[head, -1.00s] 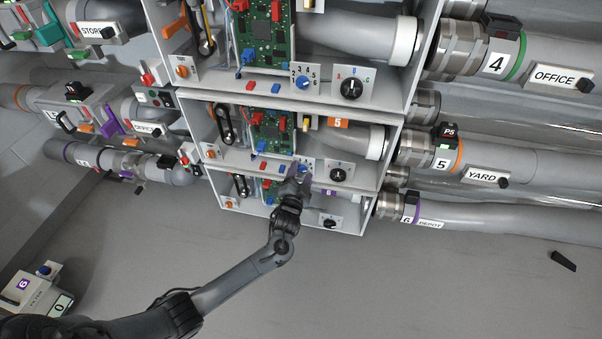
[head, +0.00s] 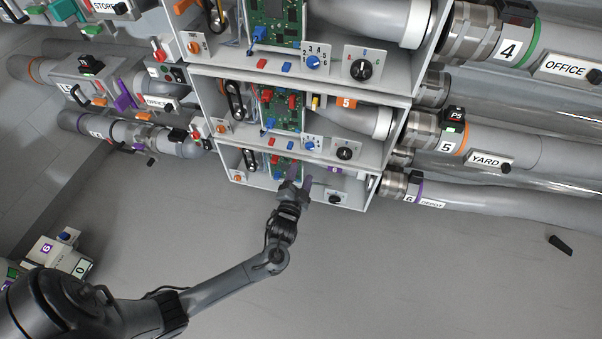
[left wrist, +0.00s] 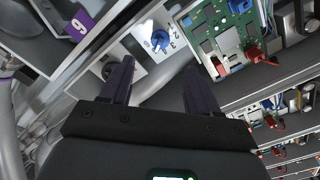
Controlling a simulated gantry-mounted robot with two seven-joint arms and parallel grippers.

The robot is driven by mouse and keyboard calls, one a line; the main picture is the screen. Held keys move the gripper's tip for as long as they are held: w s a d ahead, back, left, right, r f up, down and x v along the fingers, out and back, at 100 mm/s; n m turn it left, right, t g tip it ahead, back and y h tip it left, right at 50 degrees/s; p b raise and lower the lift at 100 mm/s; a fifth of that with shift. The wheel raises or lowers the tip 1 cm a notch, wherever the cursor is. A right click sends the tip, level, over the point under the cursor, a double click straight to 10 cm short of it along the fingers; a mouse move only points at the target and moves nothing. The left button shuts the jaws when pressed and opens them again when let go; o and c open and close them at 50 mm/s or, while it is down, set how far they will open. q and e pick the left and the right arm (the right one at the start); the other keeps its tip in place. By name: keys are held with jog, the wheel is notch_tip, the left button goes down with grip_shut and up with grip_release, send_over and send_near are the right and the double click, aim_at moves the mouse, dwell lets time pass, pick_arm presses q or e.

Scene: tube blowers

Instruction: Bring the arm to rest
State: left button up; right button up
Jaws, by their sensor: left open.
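My left gripper (head: 297,186) is open and empty in front of the lowest blower bay (head: 240,180) in the head view. Its two dark fingers (left wrist: 158,85) stand apart in the left wrist view, with nothing between them. Beyond the fingers is a white panel with a blue rotary knob (left wrist: 160,40), and a black knob sits left of it, partly hidden by the left finger. In the head view my gripper covers part of this bay's front. I cannot tell whether the fingertips touch anything. My right gripper is not in view.
Bay 5 (head: 268,147) and another bay stand above the lowest one. Grey pipes run right, labelled OFFICE, YARD (head: 484,159) and DEPOT (head: 432,204). A filter box (head: 58,257) is at the lower left. A small black piece (head: 560,245) lies right. The grey floor (head: 400,280) is largely clear.

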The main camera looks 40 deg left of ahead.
pick_arm(q)
jog(key=s+d+g+h+p, duration=0.15)
jog(key=s+p, duration=0.25)
jog(key=s, duration=0.4)
jog(key=s+d+r+n+g+h+p, duration=0.1)
jog(key=s+d+r+g+h+p, duration=0.2)
jog(key=s+d+r+g, duration=0.5)
jog(key=s+d+r+n+g+h+p, duration=0.1)
jog(key=s+d+r+g+h+p, duration=0.25)
jog(key=s, duration=0.85)
notch_tip(320, 180, up, 37)
jog(key=p, duration=3.6)
jog(key=shift+w+d+f+t, duration=0.15)
jog(key=shift+w+d+t, duration=0.15)
jog(key=shift+d, duration=0.1)
